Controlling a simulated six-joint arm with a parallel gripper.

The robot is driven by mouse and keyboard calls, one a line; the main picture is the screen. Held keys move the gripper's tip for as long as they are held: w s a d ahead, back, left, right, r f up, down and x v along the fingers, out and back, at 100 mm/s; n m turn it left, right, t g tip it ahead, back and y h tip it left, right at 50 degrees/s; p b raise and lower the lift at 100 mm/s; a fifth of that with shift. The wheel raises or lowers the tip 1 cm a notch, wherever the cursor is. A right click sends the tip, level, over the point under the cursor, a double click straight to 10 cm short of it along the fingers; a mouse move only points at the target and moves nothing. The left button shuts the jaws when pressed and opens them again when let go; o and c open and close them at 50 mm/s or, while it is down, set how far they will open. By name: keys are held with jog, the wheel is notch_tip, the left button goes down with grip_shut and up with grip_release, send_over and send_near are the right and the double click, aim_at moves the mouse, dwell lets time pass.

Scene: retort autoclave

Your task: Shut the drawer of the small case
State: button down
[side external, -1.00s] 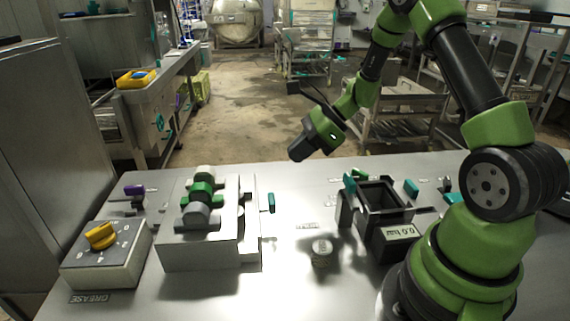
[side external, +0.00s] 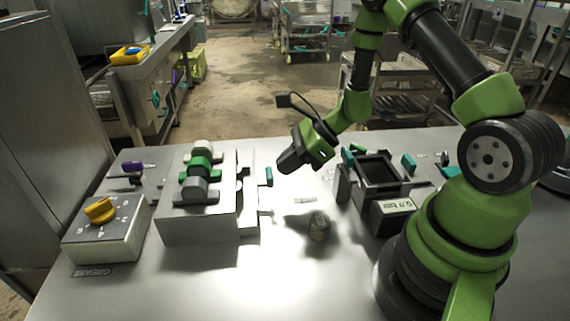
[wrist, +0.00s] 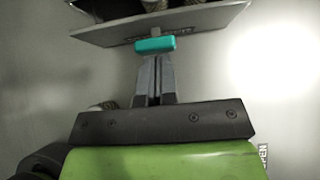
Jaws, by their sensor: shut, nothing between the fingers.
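The small case (side external: 205,222) is a pale grey box on the left half of the table, with grey and green rounded pieces on top. Its drawer (side external: 252,190) stands out on the right side, with a gap behind its front. The drawer front shows as a grey plate in the wrist view (wrist: 210,22), with dark space and some contents behind it. Its teal handle (side external: 269,176) is straight ahead of my fingertips in the wrist view (wrist: 155,45). My gripper (side external: 283,168) is shut and empty, close to the handle. I cannot tell whether they touch.
A grey box with a yellow knob (side external: 99,210) stands at the left. A dark open-topped holder (side external: 378,168) with a display stands to the right. The front middle is clear.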

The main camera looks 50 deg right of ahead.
aim_at(265, 181)
jog(key=shift+w+a+f, duration=0.2)
jog(key=shift+f, duration=0.05)
jog(key=shift+w+a, duration=1.5)
jog(key=v, duration=1)
jog(key=s+a+r+n+g, duration=0.1)
jog(key=s+a+r+n, duration=0.15)
jog(key=r+n, duration=0.25)
jog(key=s+a+r+n+g, duration=0.1)
jog(key=s+a+r+n, duration=0.1)
jog(key=a+r+n, duration=0.3)
jog(key=s+r+n+t+h, duration=0.2)
jog(key=s+r+n+h, duration=0.2)
jog(key=s+r+n, duration=0.3)
jog(key=s+n, duration=0.4)
jog(key=n, duration=0.2)
jog(key=shift+a+r+t+h, duration=0.3)
jog(key=shift+a+r, duration=0.05)
jog(key=shift+a, duration=0.05)
